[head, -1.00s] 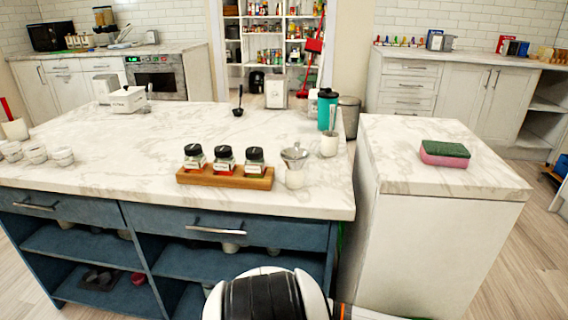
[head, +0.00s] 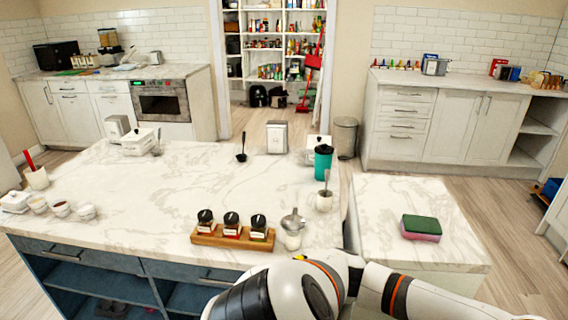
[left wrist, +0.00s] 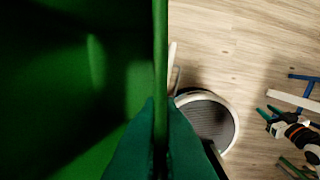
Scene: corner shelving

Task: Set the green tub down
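The green tub (left wrist: 60,90) fills the left side of the left wrist view, close to the camera and over the floor. My left gripper (left wrist: 160,125) is shut on its wall, with one teal finger on each side of the thin upright edge. The tub's base and what lies under it are hidden. The tub does not show in the head view, where a white arm link of mine crosses the bottom. What looks like my right gripper (left wrist: 268,111) is small at the right of the left wrist view, too small to read.
A marble island (head: 150,190) holds a spice rack (head: 232,238), a teal cup (head: 323,161) and jars. Beside it, a marble-topped unit (head: 390,205) carries a green-and-pink sponge (head: 421,228), with bare top around it.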

